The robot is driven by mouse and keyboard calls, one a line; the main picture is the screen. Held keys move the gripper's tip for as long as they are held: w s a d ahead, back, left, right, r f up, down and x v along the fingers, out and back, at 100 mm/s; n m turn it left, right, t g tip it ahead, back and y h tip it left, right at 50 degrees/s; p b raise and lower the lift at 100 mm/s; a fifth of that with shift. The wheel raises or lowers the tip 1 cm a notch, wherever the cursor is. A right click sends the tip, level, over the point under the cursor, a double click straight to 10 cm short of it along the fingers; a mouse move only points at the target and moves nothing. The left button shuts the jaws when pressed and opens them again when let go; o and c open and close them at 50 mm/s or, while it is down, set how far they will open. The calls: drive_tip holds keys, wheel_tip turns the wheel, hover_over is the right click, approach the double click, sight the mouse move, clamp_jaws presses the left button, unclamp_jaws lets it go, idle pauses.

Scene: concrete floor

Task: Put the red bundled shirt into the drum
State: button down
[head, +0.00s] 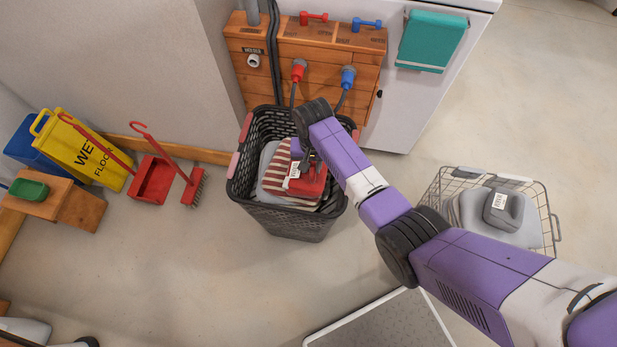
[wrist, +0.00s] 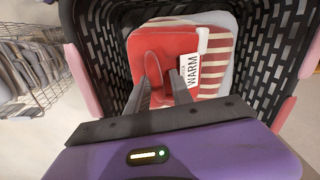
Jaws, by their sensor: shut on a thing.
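The red bundled shirt (head: 308,184) lies on top of other laundry inside the black basket (head: 290,224), with a white tag on it. In the wrist view the red shirt (wrist: 160,55) sits below my fingers, and its tag reads "WARM". My gripper (head: 305,160) reaches down into the basket. In the wrist view my gripper (wrist: 168,88) has its two fingers shut on a raised fold of the red shirt. The arm hides part of the basket. I cannot see a drum opening in either view.
A striped cloth (head: 277,172) lies under the red shirt. A wire basket (head: 545,215) with grey laundry stands at the right. A white appliance (head: 410,105) with a teal cloth stands behind. A yellow wet-floor sign (head: 88,150) and a red dustpan (head: 153,180) are at the left.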

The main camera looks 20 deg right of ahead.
drive_tip(key=shift+s+d+f+p, duration=0.15)
drive_tip(key=shift+s+d+p, duration=0.3)
drive_tip(key=shift+s+p, duration=0.15)
drive_tip(key=shift+w, duration=0.1)
drive_tip(key=shift+w+a+r+p, duration=0.1)
drive_tip(key=shift+w+r+p, duration=0.05)
drive_tip(key=shift+r+p, duration=0.4)
drive_tip(key=shift+w+a+r+p, duration=0.1)
drive_tip(key=shift+r+p, duration=0.3)
drive_tip(key=shift+r, duration=0.15)
drive_tip(key=shift+r, duration=0.2)
drive_tip(key=shift+r+p, duration=2.5)
drive_tip(key=shift+p, duration=0.25)
